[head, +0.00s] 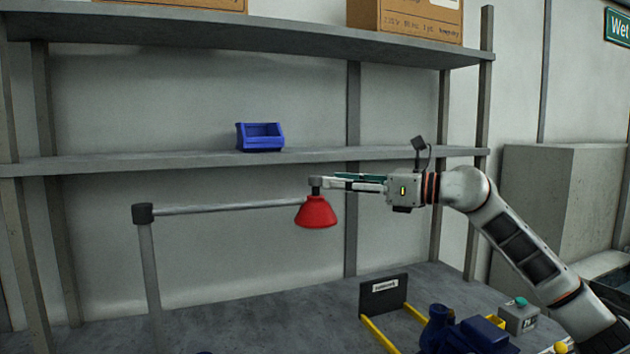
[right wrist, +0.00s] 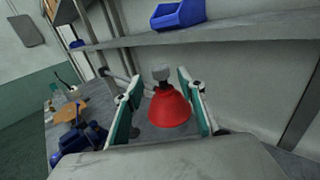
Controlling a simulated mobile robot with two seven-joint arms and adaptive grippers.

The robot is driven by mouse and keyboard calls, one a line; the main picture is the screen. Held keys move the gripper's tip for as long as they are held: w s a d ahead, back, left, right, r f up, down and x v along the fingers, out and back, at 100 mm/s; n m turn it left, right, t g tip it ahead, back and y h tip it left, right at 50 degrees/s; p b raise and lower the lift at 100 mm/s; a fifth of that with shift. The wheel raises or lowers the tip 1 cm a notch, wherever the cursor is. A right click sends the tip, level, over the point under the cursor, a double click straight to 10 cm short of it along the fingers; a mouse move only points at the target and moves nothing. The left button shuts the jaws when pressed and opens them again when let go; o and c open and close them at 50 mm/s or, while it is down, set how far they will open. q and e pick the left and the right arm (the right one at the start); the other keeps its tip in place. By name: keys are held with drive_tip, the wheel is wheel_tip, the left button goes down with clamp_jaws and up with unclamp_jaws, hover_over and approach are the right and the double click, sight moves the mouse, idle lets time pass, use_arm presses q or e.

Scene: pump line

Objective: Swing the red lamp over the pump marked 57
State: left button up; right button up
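The red lamp (head: 316,212) hangs from the end of a grey swing arm (head: 230,208), which reaches right from a post (head: 150,270) on the left. My right gripper (head: 326,182) is at the lamp's neck, just above the red shade. In the right wrist view the red lamp (right wrist: 169,108) lies between the two green-padded fingers, with gaps showing on both sides, so the gripper looks open. A blue pump (head: 465,332) stands on the bench at lower right; no number 57 is readable on it. My left gripper is not in view.
A dark labelled panel (head: 384,295) with yellow rails and a grey box with a green button (head: 518,315) stand near the pump. A shelf (head: 180,162) with a blue bin (head: 260,137) runs behind. The bench's middle looks clear.

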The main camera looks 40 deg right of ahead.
sight(316, 176)
drive_tip(key=p+x, duration=0.1)
drive_tip(key=x, duration=0.4)
drive_tip(key=shift+w+a, duration=0.1)
drive_tip(key=shift+w, duration=0.05)
drive_tip(key=shift+w+a+f, duration=0.1)
drive_tip(key=shift+w+a, duration=0.05)
drive_tip(key=shift+w, duration=0.25)
clamp_jaws()
